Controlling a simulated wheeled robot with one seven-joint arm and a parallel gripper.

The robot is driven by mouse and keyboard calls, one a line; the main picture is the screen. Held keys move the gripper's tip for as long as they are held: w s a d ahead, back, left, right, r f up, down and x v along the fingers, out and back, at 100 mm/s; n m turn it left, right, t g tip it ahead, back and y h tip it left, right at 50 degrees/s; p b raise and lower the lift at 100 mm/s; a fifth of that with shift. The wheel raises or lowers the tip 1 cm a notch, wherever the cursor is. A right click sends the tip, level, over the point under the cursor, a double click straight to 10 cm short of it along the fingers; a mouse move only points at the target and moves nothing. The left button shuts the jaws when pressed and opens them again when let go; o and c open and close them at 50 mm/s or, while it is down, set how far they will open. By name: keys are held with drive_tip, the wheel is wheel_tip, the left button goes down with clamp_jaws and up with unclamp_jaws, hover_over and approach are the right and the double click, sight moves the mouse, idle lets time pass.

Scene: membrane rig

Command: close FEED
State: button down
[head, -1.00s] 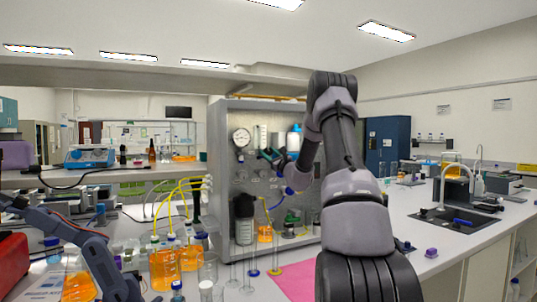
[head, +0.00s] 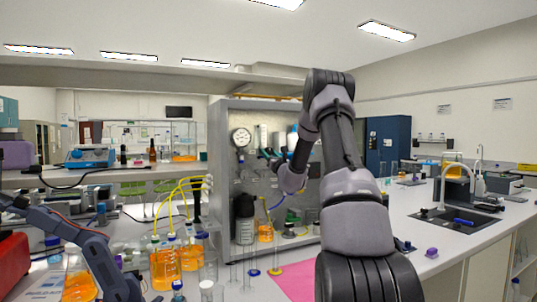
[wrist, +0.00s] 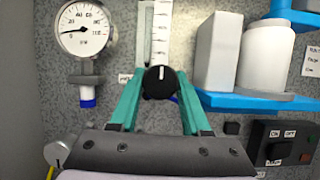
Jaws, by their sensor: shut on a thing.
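In the wrist view, a round black knob (wrist: 159,79) with a white pointer line sits on the grey panel below a clear flow tube (wrist: 161,30). The pointer line stands about upright. My gripper (wrist: 157,82) has its teal fingers on either side of the knob and is shut on it. A small white label just left of the knob is mostly hidden by a finger, and I cannot read FEED on it. In the head view, my gripper (head: 268,154) is at the panel's upper part, and my arm hides the knob.
A pressure gauge (wrist: 86,28) is left of the knob, and a blue shelf (wrist: 255,100) with white containers is close on the right. An ON/OFF switch box (wrist: 283,142) is at lower right. Orange bottles (head: 164,268) and glass cylinders stand before the panel (head: 227,175).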

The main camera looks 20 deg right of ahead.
drive_tip(key=shift+c, duration=2.1)
unclamp_jaws()
drive_tip(key=shift+s, duration=0.1)
drive_tip(key=v, duration=1)
drive_tip(key=shift+s+f, duration=0.2)
drive_tip(key=shift+s, duration=0.1)
